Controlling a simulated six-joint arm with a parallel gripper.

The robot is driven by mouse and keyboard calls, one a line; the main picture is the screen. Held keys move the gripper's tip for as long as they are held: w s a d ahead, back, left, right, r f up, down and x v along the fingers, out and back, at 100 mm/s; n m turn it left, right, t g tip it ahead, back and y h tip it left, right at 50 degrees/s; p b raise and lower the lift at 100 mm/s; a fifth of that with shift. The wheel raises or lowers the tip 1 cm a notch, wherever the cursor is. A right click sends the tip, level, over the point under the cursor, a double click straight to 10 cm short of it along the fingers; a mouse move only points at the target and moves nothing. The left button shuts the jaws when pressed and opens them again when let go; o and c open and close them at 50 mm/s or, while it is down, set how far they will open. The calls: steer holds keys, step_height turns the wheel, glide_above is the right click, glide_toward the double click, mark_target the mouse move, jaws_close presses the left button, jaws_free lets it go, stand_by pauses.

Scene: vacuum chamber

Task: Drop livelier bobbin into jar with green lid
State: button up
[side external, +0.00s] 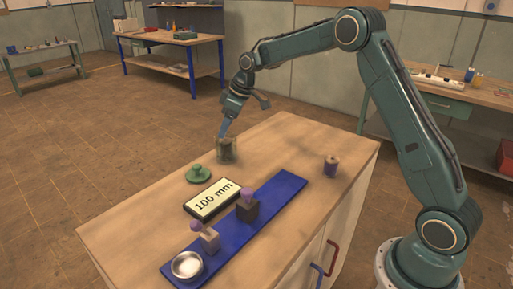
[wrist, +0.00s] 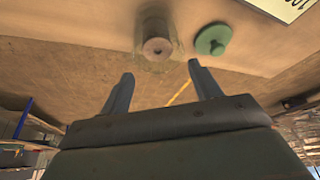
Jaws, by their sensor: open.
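A glass jar (side external: 227,150) stands upright at the far edge of the bench, its top uncovered. In the wrist view, a pale, round-ended bobbin with a centre hole (wrist: 157,46) shows within the outline of the jar (wrist: 176,42). A green knobbed lid (side external: 199,174) lies on the bench beside the jar, and the lid also shows in the wrist view (wrist: 213,39). My gripper (side external: 222,134) is just above the jar. Its fingers (wrist: 160,78) are apart with nothing between them.
A display reading "100 mm" (side external: 212,200) lies near the lid. A blue strip (side external: 284,191) carries a dark block (side external: 247,208), a paler block (side external: 210,241) and a metal dish (side external: 187,265); both blocks have purple knobs. The bench between the jar and the purple bobbin is clear.

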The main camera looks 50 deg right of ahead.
steer(key=shift+r, duration=0.1)
stand_by(0.4)
step_height(320, 180, up, 7)
stand_by(0.6)
steer(key=s+a+r+m, duration=0.1)
steer(key=s+a+r, duration=0.15)
steer(key=s, duration=0.45)
steer(key=s+a+r+m+t+h, duration=0.1)
steer(key=s+a+r, duration=0.1)
steer(key=s+r, duration=0.35)
steer(key=s+a+r+m, duration=0.1)
steer(key=s+a+r, duration=0.1)
steer(key=s, duration=0.6)
steer(key=s+f+m, duration=0.1)
steer(key=s+f, duration=0.2)
steer(key=s, duration=0.7)
steer(key=s+f+m+h, duration=0.1)
steer(key=s+f+m, duration=0.1)
steer(key=s, duration=0.9)
steer(key=shift+f+t, duration=0.4)
steer(key=shift+f, duration=0.1)
